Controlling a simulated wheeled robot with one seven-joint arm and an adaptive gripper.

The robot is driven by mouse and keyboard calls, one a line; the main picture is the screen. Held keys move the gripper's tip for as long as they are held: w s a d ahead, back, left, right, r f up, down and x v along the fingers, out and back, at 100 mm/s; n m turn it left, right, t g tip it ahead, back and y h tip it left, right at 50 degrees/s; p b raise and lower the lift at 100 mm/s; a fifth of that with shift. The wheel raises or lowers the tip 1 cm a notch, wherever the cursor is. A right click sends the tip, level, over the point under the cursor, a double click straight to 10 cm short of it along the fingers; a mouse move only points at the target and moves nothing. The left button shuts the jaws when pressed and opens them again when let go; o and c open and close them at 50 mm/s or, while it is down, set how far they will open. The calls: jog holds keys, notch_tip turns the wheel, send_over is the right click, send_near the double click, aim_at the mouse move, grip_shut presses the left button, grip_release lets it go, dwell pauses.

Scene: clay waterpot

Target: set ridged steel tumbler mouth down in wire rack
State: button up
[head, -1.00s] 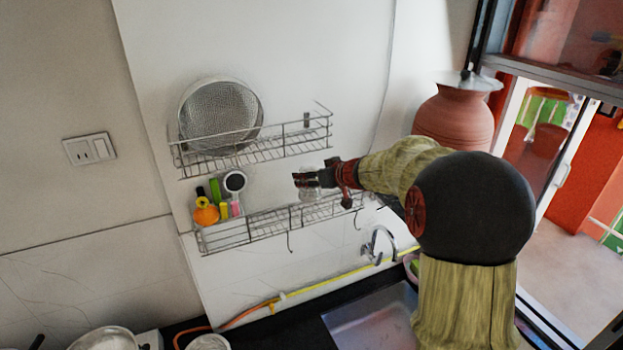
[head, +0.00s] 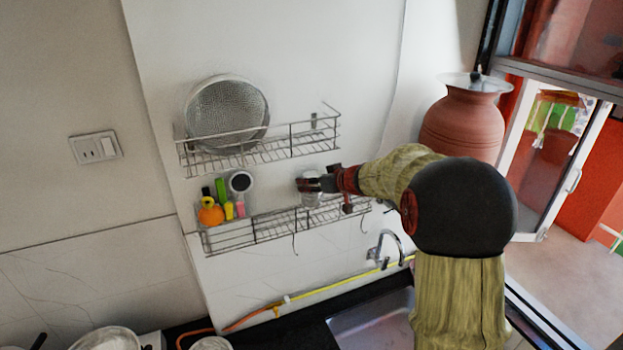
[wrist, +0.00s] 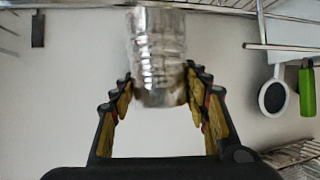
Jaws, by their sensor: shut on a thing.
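The ridged steel tumbler (head: 311,199) is in my gripper (head: 312,184), just at the lower wire rack (head: 262,229) on the wall. In the wrist view the tumbler (wrist: 158,60) is shiny and ridged, between my two fingers (wrist: 160,92), which are shut on it. The tumbler stands roughly upright.
The upper wire rack (head: 260,148) holds a round sieve (head: 227,112). At the lower rack's left are a round handled item (head: 240,183), an orange item (head: 211,214) and green bottles (head: 221,190). A clay pot (head: 463,125) stands right. A tap (head: 385,248) is below.

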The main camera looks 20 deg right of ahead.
aim_at(317, 194)
jog(key=shift+f+b, duration=1)
jog(key=shift+f, duration=1.25)
jog(key=shift+s+a+r, duration=0.1)
jog(key=shift+s, duration=0.15)
jog(key=o, duration=1.2)
jog(key=shift+w, duration=0.2)
jog(key=shift+o, duration=0.2)
jog(key=v, duration=1.1)
jog(key=shift+d, duration=0.3)
jog(key=shift+s, duration=0.15)
